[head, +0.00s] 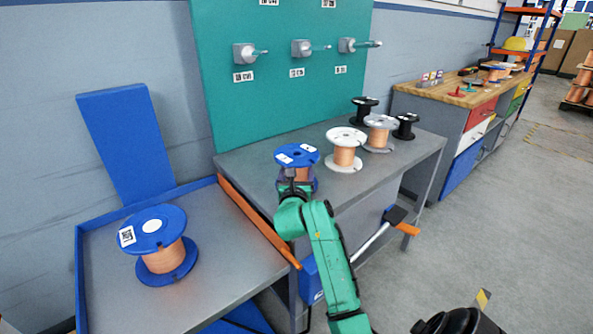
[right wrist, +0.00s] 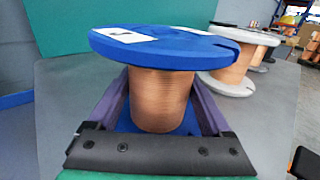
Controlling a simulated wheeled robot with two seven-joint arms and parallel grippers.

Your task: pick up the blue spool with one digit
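A blue spool (head: 297,155) with copper winding stands upright near the left front corner of the grey workbench. It also fills the middle of the right wrist view (right wrist: 160,100). White labels lie on its top flange, too small to read. My right gripper (right wrist: 160,112) is at this spool, its purple fingers on either side of the winding below the top flange. I cannot tell whether they press on it. A second blue spool (head: 152,226), with a white label on top, stands on the lower table at the left. My left gripper is not in view.
White-flanged and grey-flanged spools (head: 345,148) (head: 380,131) and black spools (head: 363,110) stand further right on the workbench (head: 385,170). A green board (head: 285,100) with several pegs rises behind. An orange rail (head: 255,220) separates it from the lower table (head: 215,270).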

